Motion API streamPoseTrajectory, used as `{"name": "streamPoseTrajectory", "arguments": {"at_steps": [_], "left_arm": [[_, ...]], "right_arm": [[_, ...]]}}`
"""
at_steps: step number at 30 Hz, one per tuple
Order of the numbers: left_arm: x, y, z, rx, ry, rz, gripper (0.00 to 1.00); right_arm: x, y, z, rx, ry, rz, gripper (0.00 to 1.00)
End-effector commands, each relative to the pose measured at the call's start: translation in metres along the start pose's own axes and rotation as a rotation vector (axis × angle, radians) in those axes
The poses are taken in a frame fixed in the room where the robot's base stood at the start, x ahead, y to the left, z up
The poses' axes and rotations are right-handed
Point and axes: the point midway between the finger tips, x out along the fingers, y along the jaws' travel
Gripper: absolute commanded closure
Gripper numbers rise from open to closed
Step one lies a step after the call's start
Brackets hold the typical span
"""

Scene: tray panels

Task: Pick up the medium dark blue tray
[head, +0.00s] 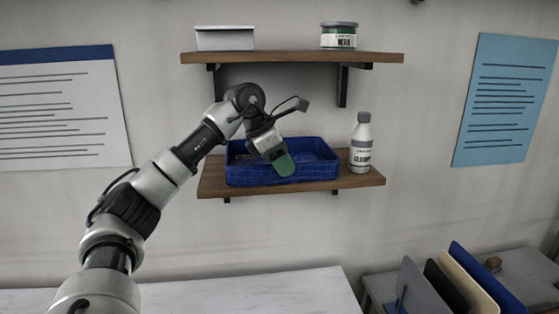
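The dark blue tray (245,174) sits on the lower wooden shelf, towards its left and middle. My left gripper (284,165) reaches in from the left, and its green fingertip overlaps the tray's front wall in the head view. I cannot tell whether it touches the tray. Only one green finger pad shows clearly, so the finger gap is hidden. Part of the tray's inside is hidden behind my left arm. My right gripper is not in view.
A white bottle (361,146) with a grey cap stands right of the tray on the lower shelf (340,185). Several upright panels (470,285) stand at lower right. A pale tabletop (250,295) is below.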

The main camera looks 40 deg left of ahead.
Motion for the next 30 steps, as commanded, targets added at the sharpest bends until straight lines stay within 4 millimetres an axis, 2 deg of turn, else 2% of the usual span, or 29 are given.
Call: {"name": "streamPoseTrajectory", "arguments": {"at_steps": [4, 10, 17, 18, 30], "left_arm": [[0.01, -0.0003, -0.0002, 0.0, 0.001, 0.0, 0.64], [0.0107, -0.0002, -0.0003, 0.001, -0.001, 0.001, 0.64], [0.0104, -0.0002, -0.0002, 0.001, -0.001, 0.001, 0.98], [0.0103, -0.0002, -0.0002, 0.001, -0.001, 0.001, 1.0], [0.0089, -0.0001, 0.0008, 0.001, -0.003, 0.001, 1.0]], "right_arm": [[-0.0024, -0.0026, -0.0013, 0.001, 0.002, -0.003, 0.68], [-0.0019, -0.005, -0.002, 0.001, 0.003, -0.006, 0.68], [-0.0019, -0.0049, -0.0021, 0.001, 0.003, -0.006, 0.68], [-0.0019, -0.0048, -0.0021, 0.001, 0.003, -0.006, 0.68], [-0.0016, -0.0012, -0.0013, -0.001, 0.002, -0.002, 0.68]]}}
